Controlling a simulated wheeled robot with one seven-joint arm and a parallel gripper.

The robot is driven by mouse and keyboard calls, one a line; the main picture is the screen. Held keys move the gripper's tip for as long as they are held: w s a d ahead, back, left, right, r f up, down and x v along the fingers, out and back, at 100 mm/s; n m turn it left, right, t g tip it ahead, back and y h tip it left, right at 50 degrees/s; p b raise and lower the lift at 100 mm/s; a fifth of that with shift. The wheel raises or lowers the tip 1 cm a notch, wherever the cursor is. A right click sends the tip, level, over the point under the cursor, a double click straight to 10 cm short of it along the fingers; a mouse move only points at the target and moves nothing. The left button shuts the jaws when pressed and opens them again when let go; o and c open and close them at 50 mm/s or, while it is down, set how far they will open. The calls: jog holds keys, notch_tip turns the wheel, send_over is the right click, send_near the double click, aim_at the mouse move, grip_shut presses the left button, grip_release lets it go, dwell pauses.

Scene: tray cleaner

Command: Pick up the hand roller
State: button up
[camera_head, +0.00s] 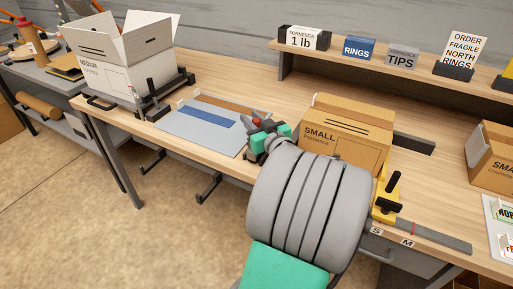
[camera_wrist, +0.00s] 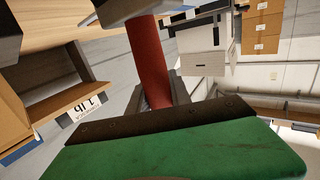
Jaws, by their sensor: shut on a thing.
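My gripper (camera_head: 266,136) is over the workbench, between the grey-blue tray and the small carton. It is shut on a red cylindrical part that I take to be the hand roller (camera_wrist: 148,62). In the wrist view the red part runs up from the dark, green-backed edge of my gripper. In the head view only a small red bit of the roller (camera_head: 257,121) shows at my gripper. My arm and gripper hide the rest, and I cannot tell whether it touches the bench.
The grey-blue tray (camera_head: 186,127) lies left of my gripper. An open white medium box (camera_head: 125,80) stands further left. The small carton (camera_head: 345,143) is close on the right, with a yellow-based tool (camera_head: 386,205) in front. A shelf (camera_head: 400,70) holds labelled signs behind.

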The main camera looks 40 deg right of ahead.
grip_shut()
jog(key=shift+r, duration=0.1)
